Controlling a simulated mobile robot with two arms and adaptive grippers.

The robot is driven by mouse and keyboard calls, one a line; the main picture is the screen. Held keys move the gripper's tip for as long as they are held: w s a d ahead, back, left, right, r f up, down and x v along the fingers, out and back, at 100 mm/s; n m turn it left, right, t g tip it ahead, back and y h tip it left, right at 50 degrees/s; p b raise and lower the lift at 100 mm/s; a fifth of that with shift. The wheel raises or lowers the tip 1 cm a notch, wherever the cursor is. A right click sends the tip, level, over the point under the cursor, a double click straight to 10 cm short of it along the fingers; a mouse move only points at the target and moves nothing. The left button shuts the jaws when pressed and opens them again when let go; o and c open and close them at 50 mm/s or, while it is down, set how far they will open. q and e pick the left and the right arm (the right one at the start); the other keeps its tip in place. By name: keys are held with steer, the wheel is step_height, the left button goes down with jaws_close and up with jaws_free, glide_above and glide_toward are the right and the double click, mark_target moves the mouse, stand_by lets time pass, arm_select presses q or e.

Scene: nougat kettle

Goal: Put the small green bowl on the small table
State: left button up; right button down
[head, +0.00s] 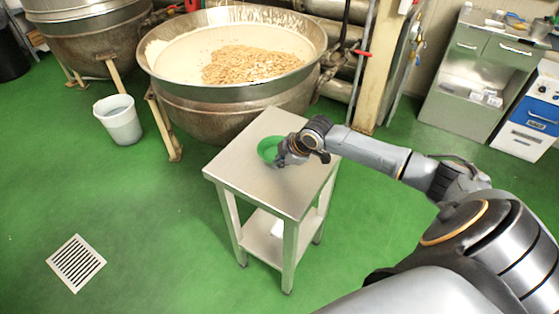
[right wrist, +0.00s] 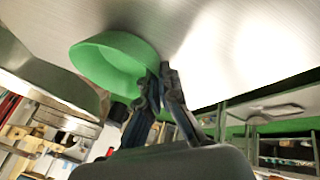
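The small green bowl (head: 268,149) is at the small table (head: 250,168), over the middle of its grey metal top. In the right wrist view the bowl (right wrist: 105,62) shows with its open side away from the tabletop (right wrist: 240,35). It is on the top or very close above it; I cannot tell which. My right gripper (head: 282,158) is at the bowl's right side. In the right wrist view its two fingers (right wrist: 164,75) are close together, with the bowl's rim between the tips. My left gripper is not in view.
A large kettle (head: 225,103) with nougat stands right behind the table. A white bucket (head: 119,122) and a floor drain (head: 76,264) are at the left. Cabinets (head: 480,80) stand back right. Green floor is free around the table's front and left.

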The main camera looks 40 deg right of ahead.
steer(key=shift+f, duration=0.1)
steer(key=c, duration=1.5)
jaws_free()
steer(key=v, duration=1.2)
